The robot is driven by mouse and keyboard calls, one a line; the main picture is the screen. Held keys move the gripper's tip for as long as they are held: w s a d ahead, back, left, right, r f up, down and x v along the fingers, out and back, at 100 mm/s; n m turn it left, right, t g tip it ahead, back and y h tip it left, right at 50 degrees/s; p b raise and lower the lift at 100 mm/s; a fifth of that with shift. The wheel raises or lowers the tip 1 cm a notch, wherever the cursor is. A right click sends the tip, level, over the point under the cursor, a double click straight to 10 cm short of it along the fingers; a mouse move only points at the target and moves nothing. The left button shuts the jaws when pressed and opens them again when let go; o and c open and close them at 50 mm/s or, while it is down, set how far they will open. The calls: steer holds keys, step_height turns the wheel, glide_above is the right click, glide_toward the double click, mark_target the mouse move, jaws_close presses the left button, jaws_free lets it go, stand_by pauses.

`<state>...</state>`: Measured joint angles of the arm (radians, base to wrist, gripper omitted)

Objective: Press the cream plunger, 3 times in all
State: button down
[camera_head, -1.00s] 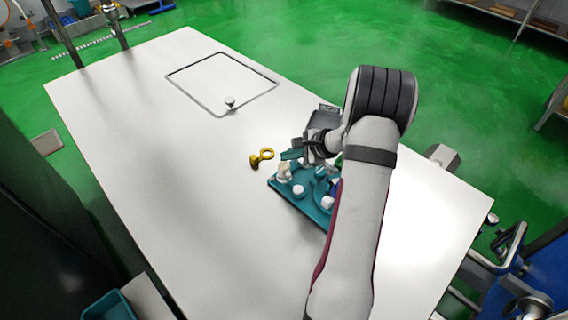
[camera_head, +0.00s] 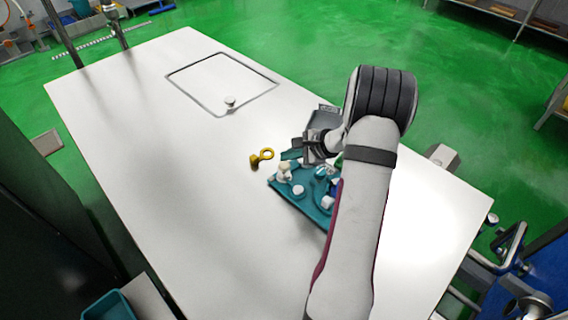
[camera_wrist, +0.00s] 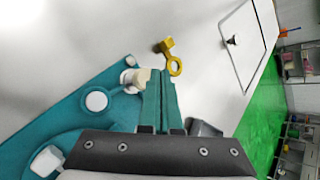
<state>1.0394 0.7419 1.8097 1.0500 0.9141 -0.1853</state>
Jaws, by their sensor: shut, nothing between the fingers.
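The cream plunger (camera_head: 284,171) appears as a cream-coloured head on a pale collar at the left corner of a teal base (camera_head: 312,212). In the wrist view the cream plunger (camera_wrist: 137,78) is just left of my fingertips. My gripper (camera_head: 296,148) has its teal fingers (camera_wrist: 160,74) together with nothing held. It is near the plunger, to its upper right in the head view; the exact gap and height cannot be told. My arm hides part of the base's right side.
A round white cap (camera_head: 298,190) and a white block (camera_head: 328,202) are on the base. A yellow ring-handled piece (camera_head: 262,157) lies on the white table beside it. A grey tray (camera_head: 326,118) is behind my gripper. The table's left side is clear.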

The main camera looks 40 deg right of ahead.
mark_target(288, 165)
stand_by(0.3)
steer(key=shift+f, duration=0.4)
steer(key=shift+f, duration=1.1)
stand_by(0.9)
steer(key=shift+r, duration=1.5)
steer(key=shift+r, duration=2.5)
